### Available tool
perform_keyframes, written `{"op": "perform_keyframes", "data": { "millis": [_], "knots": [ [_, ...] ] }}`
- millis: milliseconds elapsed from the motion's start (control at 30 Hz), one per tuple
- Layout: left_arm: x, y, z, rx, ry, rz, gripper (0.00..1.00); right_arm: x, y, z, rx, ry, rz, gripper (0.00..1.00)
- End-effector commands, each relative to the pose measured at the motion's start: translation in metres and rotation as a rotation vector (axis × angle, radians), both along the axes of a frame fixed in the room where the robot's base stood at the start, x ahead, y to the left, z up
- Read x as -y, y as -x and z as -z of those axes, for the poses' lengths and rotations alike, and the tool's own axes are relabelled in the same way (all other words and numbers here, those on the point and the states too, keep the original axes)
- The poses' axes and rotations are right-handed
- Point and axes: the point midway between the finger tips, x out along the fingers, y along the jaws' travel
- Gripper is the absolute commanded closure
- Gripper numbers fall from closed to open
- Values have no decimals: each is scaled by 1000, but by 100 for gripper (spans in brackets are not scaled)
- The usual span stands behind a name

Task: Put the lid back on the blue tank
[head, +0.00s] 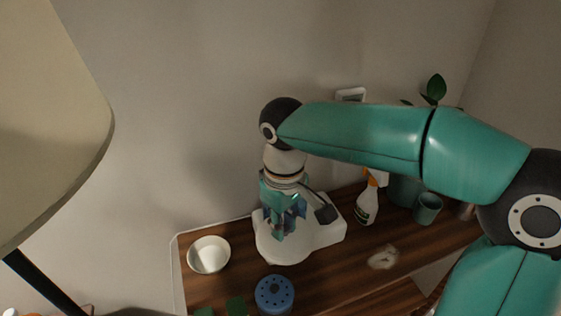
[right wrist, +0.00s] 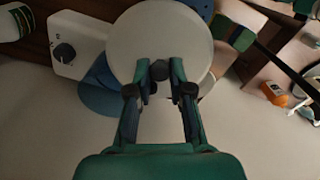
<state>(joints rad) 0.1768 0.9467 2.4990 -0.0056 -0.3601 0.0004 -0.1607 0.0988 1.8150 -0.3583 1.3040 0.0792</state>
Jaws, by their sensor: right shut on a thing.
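My right gripper (head: 283,222) reaches down over a white appliance (head: 325,236) on the wooden bench. In the right wrist view my right gripper (right wrist: 160,72) is shut on a round white lid (right wrist: 135,38) near its middle. The blue tank (right wrist: 98,92) shows below and left of the lid, mostly hidden by it. The appliance's white body with a dark dial (right wrist: 65,52) is to the left. I cannot tell whether the lid touches the tank. In the head view my gripper hides much of the tank. My left gripper is not in view.
A white bowl (head: 209,256) stands left of the appliance and a blue perforated cylinder (head: 275,294) in front. A spray bottle (head: 366,208) and a teal cup (head: 428,208) stand at the right. A large lampshade (head: 45,110) fills the left. Bench right of the cylinder is mostly clear.

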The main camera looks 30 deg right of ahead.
Motion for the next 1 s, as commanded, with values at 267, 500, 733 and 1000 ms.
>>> {"op": "perform_keyframes", "data": {
  "millis": [267, 500, 733, 1000],
  "knots": [
    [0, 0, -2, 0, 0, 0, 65, 10, 4, -2, 1, 0, 28, 100],
    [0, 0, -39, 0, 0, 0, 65, 35, -45, -28, -1, -3, 39, 100],
    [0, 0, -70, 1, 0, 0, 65, 72, -101, -37, 3, -5, 39, 100],
    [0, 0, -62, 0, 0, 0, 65, 81, -111, -24, 7, -4, 35, 100]
  ]
}}
